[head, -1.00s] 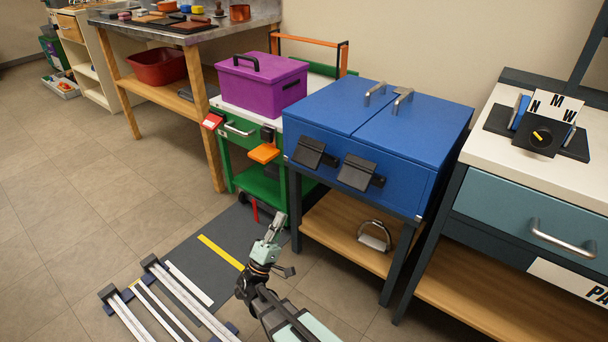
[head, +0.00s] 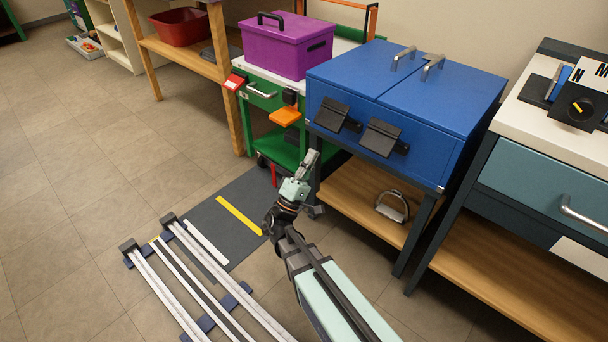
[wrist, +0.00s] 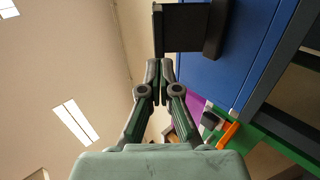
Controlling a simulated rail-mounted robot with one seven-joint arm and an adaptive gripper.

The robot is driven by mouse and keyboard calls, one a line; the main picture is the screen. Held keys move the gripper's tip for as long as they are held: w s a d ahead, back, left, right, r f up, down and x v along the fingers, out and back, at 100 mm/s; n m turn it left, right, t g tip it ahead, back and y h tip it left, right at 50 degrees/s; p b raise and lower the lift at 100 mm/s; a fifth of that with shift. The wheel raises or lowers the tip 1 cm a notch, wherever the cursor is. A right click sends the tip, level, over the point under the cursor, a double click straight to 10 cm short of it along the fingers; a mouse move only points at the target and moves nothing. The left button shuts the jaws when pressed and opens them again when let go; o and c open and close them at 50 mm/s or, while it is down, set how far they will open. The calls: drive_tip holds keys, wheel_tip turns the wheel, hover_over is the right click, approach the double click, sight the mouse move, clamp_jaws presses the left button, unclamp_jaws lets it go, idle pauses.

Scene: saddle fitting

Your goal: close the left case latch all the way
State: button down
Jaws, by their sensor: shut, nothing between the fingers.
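The blue case (head: 437,98) stands on a dark-framed stand, its lid down. The left case latch (head: 335,115), a dark flap on its front face, sticks out at a slant from the face. The right latch (head: 382,138) beside it also slants outward. My gripper (head: 312,160) is below and slightly left of the left latch, its fingers shut and empty, pointing up. In the wrist view my fingertips (wrist: 159,68) are just short of a dark latch flap (wrist: 180,28) standing out from the blue face; whether they touch it I cannot tell.
A green cart with a purple box (head: 290,45) and an orange shelf piece (head: 284,116) stands close on the left. A wooden lower shelf (head: 350,195) holds a metal stirrup (head: 392,207). A teal drawer bench (head: 540,185) is on the right.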

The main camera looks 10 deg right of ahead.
sight(339, 120)
drive_tip(key=b+x, duration=0.1)
drive_tip(key=x, duration=0.5)
drive_tip(key=shift+b, duration=0.35)
drive_tip(key=shift+r+y, duration=0.15)
drive_tip(key=shift+y, duration=0.15)
